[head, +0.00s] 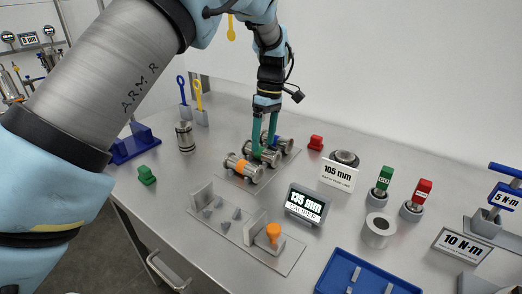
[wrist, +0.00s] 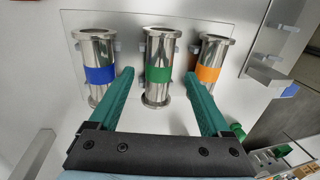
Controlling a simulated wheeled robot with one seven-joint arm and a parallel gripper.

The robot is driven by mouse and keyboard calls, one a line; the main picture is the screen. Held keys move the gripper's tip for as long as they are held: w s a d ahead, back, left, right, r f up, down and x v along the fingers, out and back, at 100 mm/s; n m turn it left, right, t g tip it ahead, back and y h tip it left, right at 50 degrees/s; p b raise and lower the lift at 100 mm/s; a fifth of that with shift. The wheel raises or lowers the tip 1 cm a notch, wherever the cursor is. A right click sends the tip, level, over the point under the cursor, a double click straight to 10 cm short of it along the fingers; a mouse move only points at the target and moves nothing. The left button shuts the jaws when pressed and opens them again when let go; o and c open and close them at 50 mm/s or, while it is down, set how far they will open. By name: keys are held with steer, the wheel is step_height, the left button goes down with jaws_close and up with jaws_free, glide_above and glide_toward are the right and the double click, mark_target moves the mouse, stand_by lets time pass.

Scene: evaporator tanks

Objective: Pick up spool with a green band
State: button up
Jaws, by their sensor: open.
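The spool with a green band (wrist: 159,74) is a shiny metal cylinder with flanged ends, the middle one of three in the wrist view. My gripper (wrist: 160,80) is open, with one green finger on each side of this spool; I cannot tell whether they touch it. In the head view my gripper (head: 264,140) points down at the row of spools.
The spool with a blue band (wrist: 100,74) and the spool with an orange band (wrist: 207,69) stand close on either side, on a plate (head: 226,179). A caliper display (head: 307,204) and a fixture plate (head: 220,230) are nearer the bench front.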

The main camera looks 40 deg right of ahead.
mark_target(263, 148)
steer(key=shift+a+f+p, duration=0.15)
steer(key=shift+f+p, duration=0.05)
steer(key=shift+f, duration=0.6)
steer(key=shift+a+f+p, duration=0.15)
steer(key=shift+f+p, duration=0.05)
steer(key=shift+f, duration=0.6)
jaws_close()
